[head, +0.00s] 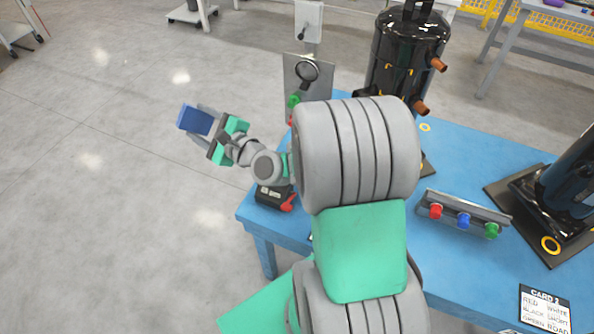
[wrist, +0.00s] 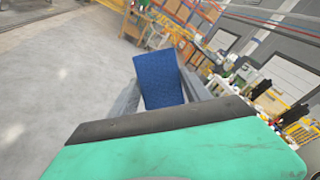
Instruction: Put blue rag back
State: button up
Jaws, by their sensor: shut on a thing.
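The blue rag (head: 194,119) is at the tip of my gripper (head: 200,124) in the head view, held up over the grey floor left of the blue table. In the wrist view the blue rag (wrist: 160,80) stands up between the two grey fingers of my gripper (wrist: 158,92). The gripper is shut on it. The rag is clear of every surface.
The blue table (head: 470,190) carries a black compressor (head: 405,55), a rail with red, blue and green knobs (head: 463,218), and a card (head: 544,310). A grey upright panel (head: 306,85) stands at its far left edge. My arm hides the table's middle. The floor at left is free.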

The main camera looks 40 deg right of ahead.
jog(key=s+d+f+n+g+b, duration=0.2)
jog(key=s+d+f+g+b, duration=0.35)
jog(key=d+f+g, duration=0.75)
jog(key=s+d+r+m+g+h, duration=0.1)
jog(key=s+d+m, duration=0.1)
jog(key=s+d, duration=0.55)
jog(key=s+d+r+m+g+h, duration=0.1)
jog(key=s+d, duration=0.4)
jog(key=s, duration=0.5)
jog(key=w+f+b, duration=0.1)
jog(key=w+f, duration=0.1)
jog(key=w, duration=0.2)
jog(key=w+a+f, duration=0.1)
jog(key=w+f, duration=0.2)
jog(key=w, duration=0.1)
jog(key=w+a+f+b, duration=0.1)
jog(key=w+f, duration=0.2)
jog(key=w, duration=0.2)
jog(key=shift+f+b, duration=0.2)
jog(key=shift+b, duration=0.1)
jog(key=shift+w+f, duration=0.2)
jog(key=shift+f, duration=0.1)
jog(key=x, duration=0.1)
jog(key=b+x, duration=0.1)
jog(key=x, duration=0.1)
jog(key=shift+w+d+f, duration=0.1)
jog(key=shift+d+f, duration=0.2)
jog(key=shift+f, duration=0.1)
jog(key=o, duration=1.2)
